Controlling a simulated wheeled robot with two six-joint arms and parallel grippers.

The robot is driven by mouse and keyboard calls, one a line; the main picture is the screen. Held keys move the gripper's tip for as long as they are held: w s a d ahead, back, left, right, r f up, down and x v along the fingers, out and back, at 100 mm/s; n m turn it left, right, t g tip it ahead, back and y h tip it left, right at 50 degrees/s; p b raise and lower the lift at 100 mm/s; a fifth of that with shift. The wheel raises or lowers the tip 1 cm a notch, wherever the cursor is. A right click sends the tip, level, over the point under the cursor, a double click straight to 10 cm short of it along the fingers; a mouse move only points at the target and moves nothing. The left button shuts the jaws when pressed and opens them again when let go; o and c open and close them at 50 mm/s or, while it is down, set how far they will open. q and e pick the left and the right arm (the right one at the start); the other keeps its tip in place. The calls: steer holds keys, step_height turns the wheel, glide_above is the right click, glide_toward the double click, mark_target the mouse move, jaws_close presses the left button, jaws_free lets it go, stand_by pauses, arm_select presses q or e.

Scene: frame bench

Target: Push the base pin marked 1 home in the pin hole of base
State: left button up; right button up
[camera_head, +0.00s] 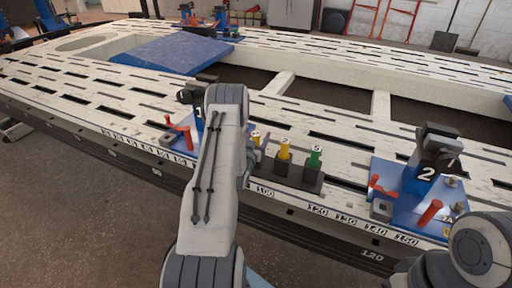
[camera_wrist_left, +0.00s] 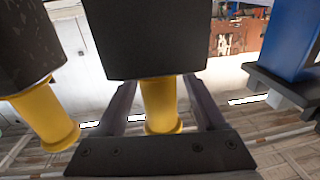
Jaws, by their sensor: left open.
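Three pins stand in dark blocks on the bench's front rail. The leftmost yellow pin (camera_head: 256,137), whose number is too small to read surely, is beside my left gripper (camera_head: 249,158). In the left wrist view the open fingers are on either side of a yellow pin (camera_wrist_left: 161,105), with no clear grip on it. A second yellow pin (camera_wrist_left: 45,115) is to the left there. The blue base marked 1 (camera_head: 184,148) stands left of my left arm, partly hidden by it. I cannot make out its pin hole. My right gripper is not in view.
A yellow pin (camera_head: 284,149) and a green pin (camera_head: 315,157) stand close to the right of the leftmost pin. A blue base marked 2 (camera_head: 400,207) with red handles is further right. The slotted bench top (camera_head: 335,105) has open gaps behind the pins.

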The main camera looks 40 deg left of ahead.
arm_select(q)
jaws_close()
steer(key=shift+r, duration=0.1)
